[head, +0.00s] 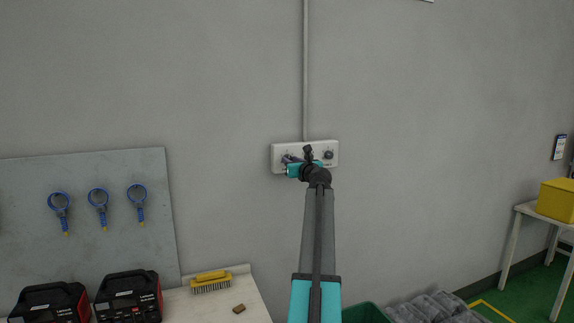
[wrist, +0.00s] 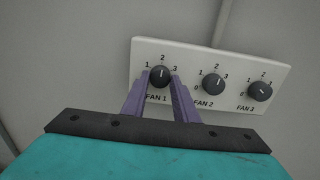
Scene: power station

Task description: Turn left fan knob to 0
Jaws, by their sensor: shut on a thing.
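A white fan panel (head: 276,158) is fixed to the wall in the head view, and it fills the upper right of the wrist view (wrist: 240,60). It bears three dark round knobs in a row. The left one is the FAN 1 knob (wrist: 160,75), its white mark pointing up near 2. My gripper (wrist: 160,80) has its two purple fingers on either side of this knob and is shut on it. The fingers hide the 0 label of FAN 1. In the head view my arm covers part of the panel.
The FAN 2 knob (wrist: 213,84) is close to the right of my fingers, and the FAN 3 knob (wrist: 260,91) is farther right. A conduit (head: 305,70) runs up from the panel. A workbench with a brush (head: 210,283) is below left.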

